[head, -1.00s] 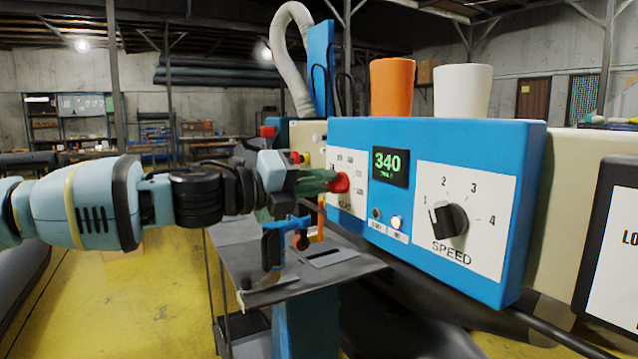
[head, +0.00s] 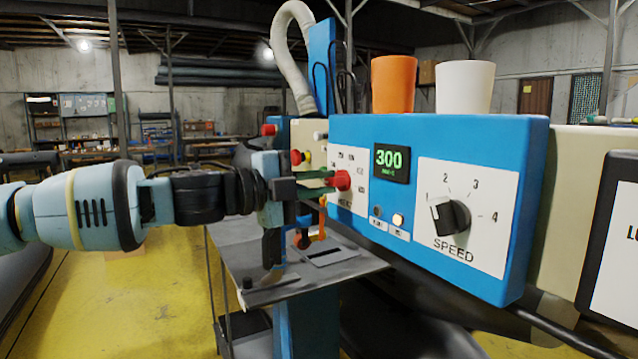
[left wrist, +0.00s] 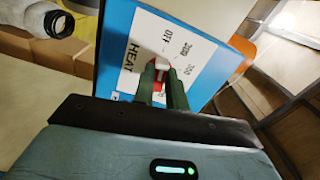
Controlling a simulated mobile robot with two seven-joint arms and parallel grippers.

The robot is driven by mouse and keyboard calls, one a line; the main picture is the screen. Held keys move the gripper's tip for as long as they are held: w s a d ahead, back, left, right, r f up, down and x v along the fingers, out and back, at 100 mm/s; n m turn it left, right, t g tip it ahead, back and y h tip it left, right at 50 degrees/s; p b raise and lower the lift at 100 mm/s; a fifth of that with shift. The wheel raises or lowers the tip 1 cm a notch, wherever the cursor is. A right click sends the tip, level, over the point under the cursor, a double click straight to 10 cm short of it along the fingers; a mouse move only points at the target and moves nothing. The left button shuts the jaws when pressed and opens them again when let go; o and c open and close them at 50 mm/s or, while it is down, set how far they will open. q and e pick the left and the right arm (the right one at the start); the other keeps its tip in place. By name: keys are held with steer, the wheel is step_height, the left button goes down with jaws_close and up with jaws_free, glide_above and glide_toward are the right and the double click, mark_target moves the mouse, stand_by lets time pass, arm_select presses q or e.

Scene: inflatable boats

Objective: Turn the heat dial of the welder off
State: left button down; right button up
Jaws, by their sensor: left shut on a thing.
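The welder's blue control box (head: 470,135) faces me at an angle. Its red heat dial (head: 342,180) sits on a white label plate at the box's left. My left gripper (head: 326,181) is shut on the dial, its green fingers on either side of it. In the left wrist view the fingers (left wrist: 163,88) hold the red dial (left wrist: 161,65), with its white pointer mark partly hidden. The plate there (left wrist: 150,40) reads HEAT, OFF and several numbers. The green display (head: 391,160) reads 300. My right gripper is not in view.
The black speed dial (head: 450,216) is on the right plate of the box. An orange cup (head: 393,84) and a white cup (head: 464,88) stand on top. Red knobs (head: 297,157) are behind my gripper. A grey metal table (head: 250,262) is below.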

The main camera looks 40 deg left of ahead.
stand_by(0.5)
arm_select(q)
steer(key=c, duration=1.4)
jaws_free()
steer(key=shift+c, duration=0.2)
